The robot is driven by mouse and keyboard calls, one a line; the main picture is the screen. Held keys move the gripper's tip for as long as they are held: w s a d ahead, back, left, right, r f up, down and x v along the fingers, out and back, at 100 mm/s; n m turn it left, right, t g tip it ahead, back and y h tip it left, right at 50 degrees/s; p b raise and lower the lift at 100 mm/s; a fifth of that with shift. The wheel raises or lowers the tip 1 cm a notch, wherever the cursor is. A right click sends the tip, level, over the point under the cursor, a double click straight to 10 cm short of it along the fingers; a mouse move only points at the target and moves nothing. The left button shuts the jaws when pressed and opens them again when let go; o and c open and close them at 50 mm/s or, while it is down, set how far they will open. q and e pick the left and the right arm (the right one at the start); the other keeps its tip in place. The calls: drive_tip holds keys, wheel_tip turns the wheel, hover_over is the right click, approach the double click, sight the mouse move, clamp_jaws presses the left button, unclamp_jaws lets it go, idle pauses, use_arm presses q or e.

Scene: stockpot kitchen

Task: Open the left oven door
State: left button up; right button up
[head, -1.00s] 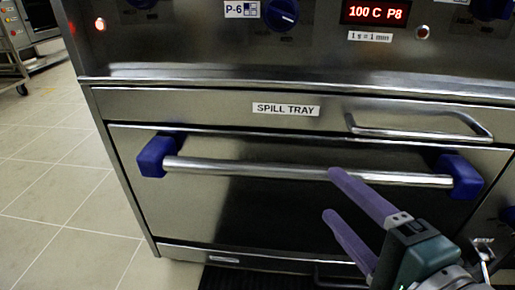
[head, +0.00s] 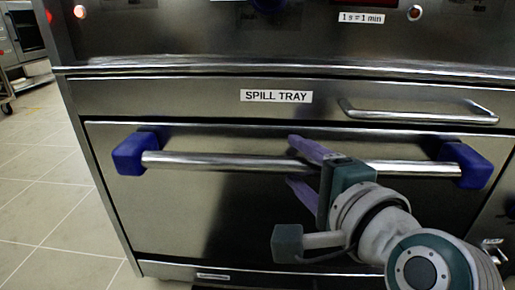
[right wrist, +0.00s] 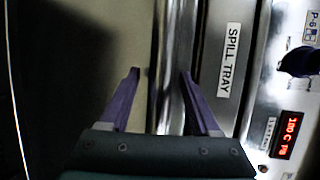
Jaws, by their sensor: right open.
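The left oven door (head: 190,215) is a shut steel panel under the spill tray drawer. Its long silver bar handle (head: 215,161) has a blue mount at each end. My right gripper (head: 292,163) is open at the middle of the bar, one purple finger above it and one below in the head view. In the right wrist view the bar handle (right wrist: 171,75) runs up the picture between the two spread fingers of my right gripper (right wrist: 160,75). I cannot tell whether a finger touches the bar. My left gripper is not in view.
The spill tray drawer (head: 215,100), with its own silver handle (head: 418,115), lies just above the door. A control panel with a red display (right wrist: 286,135) is above that. Tiled floor (head: 45,190) is free at the left.

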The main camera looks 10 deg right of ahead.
drive_tip(key=shift+c, duration=0.3)
clamp_jaws()
idle(1.1)
